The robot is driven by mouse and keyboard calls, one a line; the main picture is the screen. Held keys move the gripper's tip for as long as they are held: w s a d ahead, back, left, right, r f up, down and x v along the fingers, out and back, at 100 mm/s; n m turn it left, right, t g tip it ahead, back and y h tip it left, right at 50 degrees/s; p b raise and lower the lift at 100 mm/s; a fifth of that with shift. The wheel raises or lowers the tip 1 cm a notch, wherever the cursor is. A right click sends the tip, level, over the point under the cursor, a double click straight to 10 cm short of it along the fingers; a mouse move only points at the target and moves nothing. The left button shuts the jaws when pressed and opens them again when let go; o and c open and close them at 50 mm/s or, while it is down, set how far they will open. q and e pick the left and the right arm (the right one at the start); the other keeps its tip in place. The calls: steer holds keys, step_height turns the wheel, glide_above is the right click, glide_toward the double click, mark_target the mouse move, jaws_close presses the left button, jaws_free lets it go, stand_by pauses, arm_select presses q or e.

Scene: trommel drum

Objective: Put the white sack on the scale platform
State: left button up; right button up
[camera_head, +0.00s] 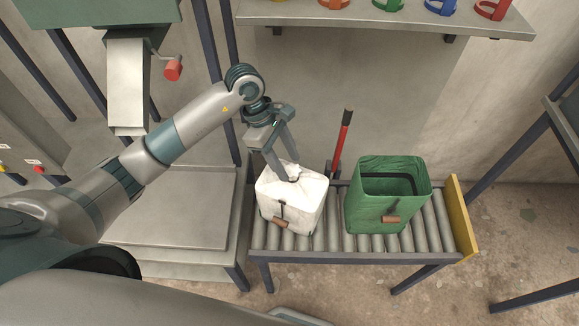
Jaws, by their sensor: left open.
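The white sack (304,212) stands on the roller conveyor (330,236), with a brown wooden toggle on its front. My left gripper (288,176) reaches down from above with its fingers apart at the top of the sack. Whether the fingers touch the sack's top handle is hard to tell. The flat grey scale platform (175,222) lies to the left of the conveyor, with nothing on it. My left arm passes above its upper left part and hides some of it. My right gripper is not in view.
A green open sack (411,217) stands on the rollers right of the white one. A red-handled tool (342,142) leans behind them. A yellow end board (460,217) closes the conveyor's right end. A shelf with coloured rings (400,17) hangs above. A grey chute (127,85) is upper left.

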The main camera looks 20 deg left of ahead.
arm_select(q)
steer(key=b+v, duration=0.3)
steer(key=v, duration=0.6)
steer(key=shift+r, duration=0.25)
steer(key=shift+o, duration=0.5)
steer(key=shift+a, duration=0.1)
